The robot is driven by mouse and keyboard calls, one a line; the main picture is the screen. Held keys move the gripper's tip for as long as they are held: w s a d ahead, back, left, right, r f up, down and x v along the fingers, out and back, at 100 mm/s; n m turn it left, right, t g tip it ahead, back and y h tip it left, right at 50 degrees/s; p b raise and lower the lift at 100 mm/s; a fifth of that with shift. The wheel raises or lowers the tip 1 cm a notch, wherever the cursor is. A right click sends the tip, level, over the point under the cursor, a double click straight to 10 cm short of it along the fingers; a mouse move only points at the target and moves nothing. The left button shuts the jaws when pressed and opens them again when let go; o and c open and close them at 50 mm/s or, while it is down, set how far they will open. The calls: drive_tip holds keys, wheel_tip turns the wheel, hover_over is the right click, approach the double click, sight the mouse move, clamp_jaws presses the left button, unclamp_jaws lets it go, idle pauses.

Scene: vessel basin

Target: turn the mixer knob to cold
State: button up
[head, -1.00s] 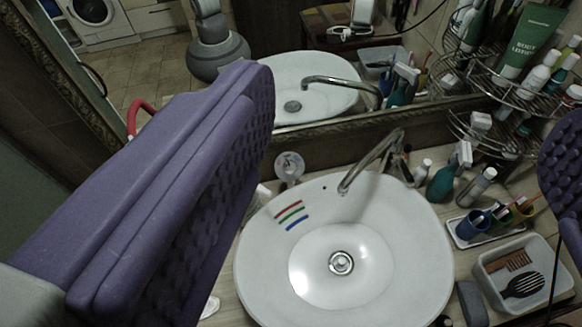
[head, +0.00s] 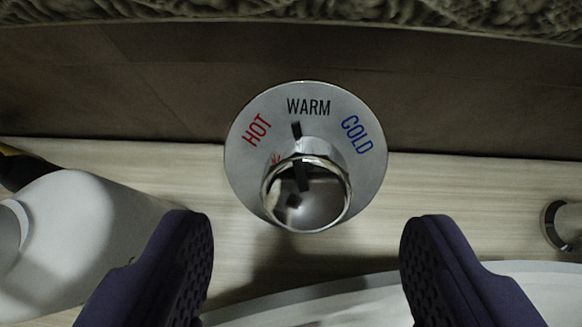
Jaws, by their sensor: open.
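The mixer knob (head: 306,194) is a shiny chrome cylinder on a round silver dial plate (head: 309,94). The plate is marked HOT in red at left, WARM in black at top and COLD in blue at right. A black mark on the knob points close to WARM, slightly toward the HOT side. My gripper (head: 307,250) is open, its two purple padded fingers apart at the lower left and lower right. The knob lies between and beyond the fingertips, and neither finger touches it. Nothing is held.
A white bottle-like container (head: 85,235) lies at the left, close to the left finger. The white basin rim (head: 320,298) curves along the bottom. A chrome ring-shaped part (head: 562,226) shows at the right edge. A dark wall and carved frame (head: 300,12) stand behind the pale counter.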

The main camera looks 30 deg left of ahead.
sight(309, 198)
drive_tip(key=b+x, duration=0.1)
drive_tip(key=x, duration=0.3)
drive_tip(key=shift+w+a+f, duration=0.1)
drive_tip(key=shift+w+f, duration=0.15)
drive_tip(key=c, duration=1.1)
drive_tip(key=shift+o, duration=0.2)
drive_tip(key=shift+r+m, duration=0.1)
drive_tip(key=shift+m, duration=0.2)
drive_tip(key=m+p, duration=0.3)
drive_tip(key=shift+r, duration=0.1)
drive_tip(key=shift+m+h+p, duration=0.4)
drive_tip(key=shift+m+p, duration=0.95)
drive_tip(key=shift+m, duration=0.75)
